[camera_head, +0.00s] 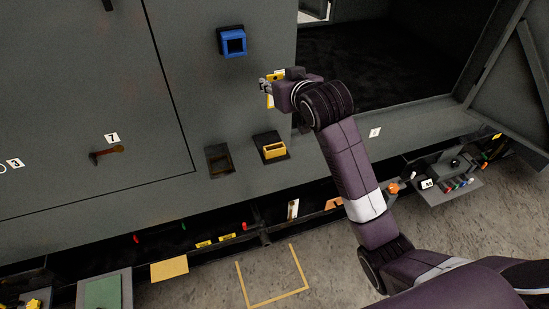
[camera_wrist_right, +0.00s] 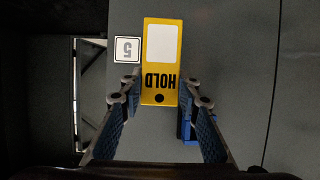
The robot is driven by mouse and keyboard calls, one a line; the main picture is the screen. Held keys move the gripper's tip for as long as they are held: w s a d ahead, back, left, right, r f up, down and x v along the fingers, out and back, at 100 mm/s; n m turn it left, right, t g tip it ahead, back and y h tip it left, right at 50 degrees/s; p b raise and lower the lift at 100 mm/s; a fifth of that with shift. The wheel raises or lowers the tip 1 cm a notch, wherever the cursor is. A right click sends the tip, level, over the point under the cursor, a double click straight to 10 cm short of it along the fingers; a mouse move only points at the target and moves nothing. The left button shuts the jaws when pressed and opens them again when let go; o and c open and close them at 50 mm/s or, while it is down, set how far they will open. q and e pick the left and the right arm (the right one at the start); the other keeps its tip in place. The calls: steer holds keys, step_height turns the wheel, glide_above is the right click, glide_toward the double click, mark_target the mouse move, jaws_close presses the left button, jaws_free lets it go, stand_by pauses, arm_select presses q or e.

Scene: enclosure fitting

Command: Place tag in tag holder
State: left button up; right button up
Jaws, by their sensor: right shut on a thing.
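A yellow tag (camera_wrist_right: 160,75) marked HOLD, with a white blank panel and a hole, is between the fingers of my right gripper (camera_wrist_right: 163,80). The gripper is shut on it by its holed end. In the head view the right gripper (camera_head: 266,86) holds the tag (camera_head: 270,102) in front of the grey panel. Three box-like holders are on the panel: a blue one (camera_head: 222,36) up and left of the gripper, a yellow one (camera_head: 274,152) below it, and a dark brown one (camera_head: 219,173) lower left. Which is the tag holder I cannot tell. My left gripper is out of view.
A handle (camera_head: 107,155) sits under label 7 on the grey door. A dark opening (camera_head: 375,55) lies right of the panel. A ledge with small tools (camera_head: 455,180) is at the right. Label 5 (camera_wrist_right: 127,50) is beside the tag.

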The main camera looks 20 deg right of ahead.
steer(key=shift+h, duration=0.3)
steer(key=f, duration=1.9)
steer(key=shift+w+f, duration=0.15)
steer(key=shift+w, duration=0.1)
steer(key=o, duration=0.9)
steer(key=shift+o, duration=0.2)
steer(key=shift+s, duration=0.1)
steer(key=v, duration=1.2)
steer(key=shift+d, duration=0.1)
